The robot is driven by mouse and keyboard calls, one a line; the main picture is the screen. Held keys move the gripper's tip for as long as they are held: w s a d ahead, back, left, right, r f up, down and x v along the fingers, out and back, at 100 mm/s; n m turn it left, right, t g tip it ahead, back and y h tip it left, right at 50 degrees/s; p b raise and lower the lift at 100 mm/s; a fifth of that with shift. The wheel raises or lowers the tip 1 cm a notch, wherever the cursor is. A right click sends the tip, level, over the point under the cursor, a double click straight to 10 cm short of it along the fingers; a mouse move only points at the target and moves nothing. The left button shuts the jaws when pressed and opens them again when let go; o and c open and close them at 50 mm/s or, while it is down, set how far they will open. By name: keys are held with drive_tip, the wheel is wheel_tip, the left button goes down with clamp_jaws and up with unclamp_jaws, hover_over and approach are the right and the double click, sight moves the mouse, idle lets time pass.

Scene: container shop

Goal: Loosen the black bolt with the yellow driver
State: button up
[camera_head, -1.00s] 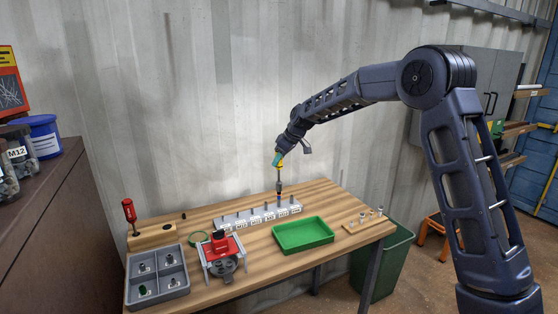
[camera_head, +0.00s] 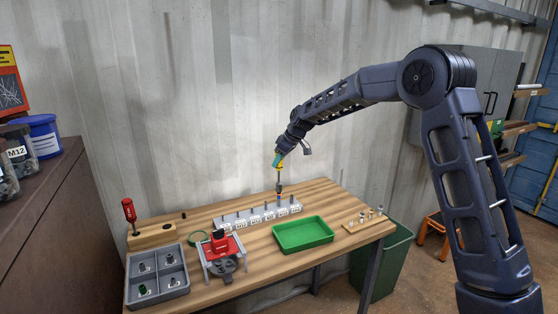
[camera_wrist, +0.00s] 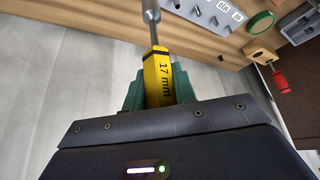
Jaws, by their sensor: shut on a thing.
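My gripper (camera_head: 278,157) is shut on the yellow driver (camera_head: 280,165) above the back of the workbench. The driver points down, its grey shaft ending in a dark tip with a blue band. That tip is over the right end of the grey labelled rack (camera_head: 229,220); I cannot tell whether it touches. In the wrist view, the driver's yellow handle (camera_wrist: 160,82) reads "17 mm" and sits between the green finger pads; its tip is out of frame. I cannot make out the black bolt for certain.
A red-and-grey fixture (camera_head: 221,248) stands in front of the rack. A grey divided tray (camera_head: 158,291) is left of it, an empty green tray (camera_head: 303,234) right of it. A red-handled driver (camera_head: 129,212) stands upright in a wooden block (camera_head: 152,237). A small pegged board (camera_head: 364,223) is at right.

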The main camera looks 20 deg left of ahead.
drive_tip(key=shift+f, duration=0.5)
drive_tip(key=o, duration=1.1)
drive_tip(key=shift+d+r, duration=0.1)
drive_tip(key=shift+r, duration=0.05)
drive_tip(key=v, duration=0.6)
drive_tip(key=shift+d+r, duration=0.15)
drive_tip(key=shift+r, duration=0.15)
